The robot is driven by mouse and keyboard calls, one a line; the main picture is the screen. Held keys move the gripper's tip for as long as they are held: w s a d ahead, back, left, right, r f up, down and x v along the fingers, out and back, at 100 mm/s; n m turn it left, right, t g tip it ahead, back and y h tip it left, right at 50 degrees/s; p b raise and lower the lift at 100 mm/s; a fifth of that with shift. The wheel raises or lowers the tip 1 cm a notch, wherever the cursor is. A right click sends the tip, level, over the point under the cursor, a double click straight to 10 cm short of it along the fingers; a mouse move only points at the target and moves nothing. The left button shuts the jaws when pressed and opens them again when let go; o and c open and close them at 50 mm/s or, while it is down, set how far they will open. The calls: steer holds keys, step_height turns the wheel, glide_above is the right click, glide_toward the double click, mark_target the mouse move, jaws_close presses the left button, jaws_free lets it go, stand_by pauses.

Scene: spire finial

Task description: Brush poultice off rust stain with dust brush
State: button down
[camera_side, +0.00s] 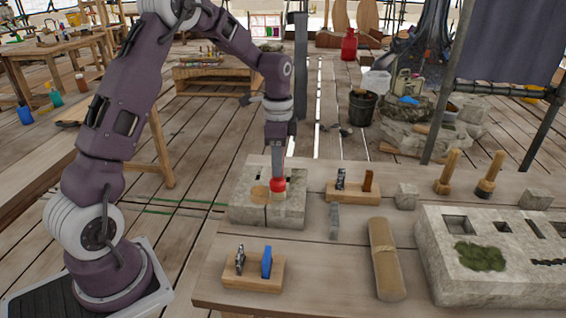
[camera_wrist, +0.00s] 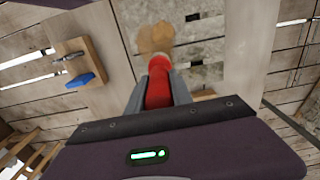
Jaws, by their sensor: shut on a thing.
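My gripper (camera_side: 278,170) is shut on a red-handled dust brush (camera_side: 277,184) above the stone block (camera_side: 240,211). The brush points down with its pale end at or just over the block's top; I cannot tell whether it touches. A tan-brown round patch (camera_side: 260,193), the poultice or the rust stain, lies on the stone just left of the brush. In the wrist view the patch (camera_wrist: 156,38) shows ahead of the red brush (camera_wrist: 158,88), with smaller brown crumbs or marks near the brush tip. The bristles are mostly hidden there.
A wooden rack (camera_side: 352,193) with small tools stands right of the block, and another rack (camera_side: 240,271) with a blue tool stands in front. A grey tool (camera_side: 334,221), a tan roll (camera_side: 385,259) and a larger stone block (camera_side: 495,280) lie rightward. Bare table lies between them.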

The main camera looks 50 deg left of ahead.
steer(key=shift+s+a, duration=2.5)
steer(key=shift+a, duration=0.95)
steer(key=shift+w+d, duration=2.3)
steer(key=shift+w, duration=0.1)
steer(key=shift+w+d, duration=1.65)
steer(key=shift+w, duration=0.05)
step_height(320, 180, up, 7)
